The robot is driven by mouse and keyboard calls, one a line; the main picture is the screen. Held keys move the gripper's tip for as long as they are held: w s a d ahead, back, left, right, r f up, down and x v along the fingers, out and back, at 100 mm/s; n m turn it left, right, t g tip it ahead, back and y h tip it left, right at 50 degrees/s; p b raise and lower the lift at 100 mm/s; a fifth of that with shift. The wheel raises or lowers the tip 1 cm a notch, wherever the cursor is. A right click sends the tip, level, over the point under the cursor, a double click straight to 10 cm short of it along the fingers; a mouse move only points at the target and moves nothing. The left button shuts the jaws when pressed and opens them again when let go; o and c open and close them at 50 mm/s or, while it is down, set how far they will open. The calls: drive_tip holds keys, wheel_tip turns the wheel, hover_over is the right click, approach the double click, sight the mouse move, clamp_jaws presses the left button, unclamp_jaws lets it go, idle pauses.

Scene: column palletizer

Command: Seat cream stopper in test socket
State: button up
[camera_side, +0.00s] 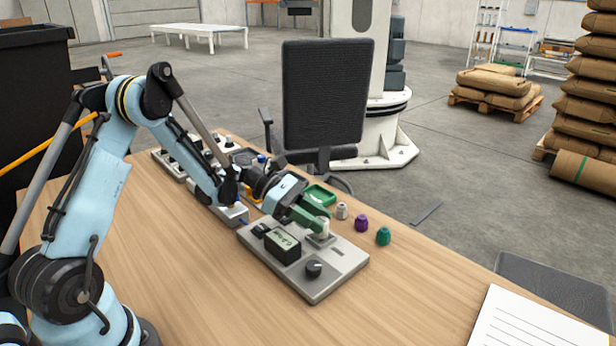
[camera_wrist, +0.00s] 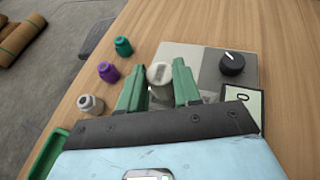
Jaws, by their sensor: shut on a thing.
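The cream stopper (camera_side: 322,226) is between the green fingers of my gripper (camera_side: 314,222), over the far right part of the grey test unit (camera_side: 332,278). In the wrist view the cream stopper (camera_wrist: 160,73) shows between the two fingers of my gripper (camera_wrist: 158,84). My gripper is shut on it. The stopper looks upright, directly at the test socket (camera_side: 321,239), a raised grey block on the unit. The fingers hide part of the stopper, and I cannot tell whether its lower end is inside the socket or just above it.
A grey-white stopper (camera_side: 342,211), a purple stopper (camera_side: 361,223) and a teal stopper (camera_side: 383,236) stand in a row right of the unit. A green tray (camera_side: 320,195) lies behind. The unit carries a display (camera_side: 283,246) and a black knob (camera_side: 314,268).

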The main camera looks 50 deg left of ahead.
drive_tip(key=shift+f, duration=0.75)
idle(0.3)
drive_tip(key=o, duration=1.4)
drive_tip(key=shift+r, duration=0.15)
drive_tip(key=shift+r, duration=3.4)
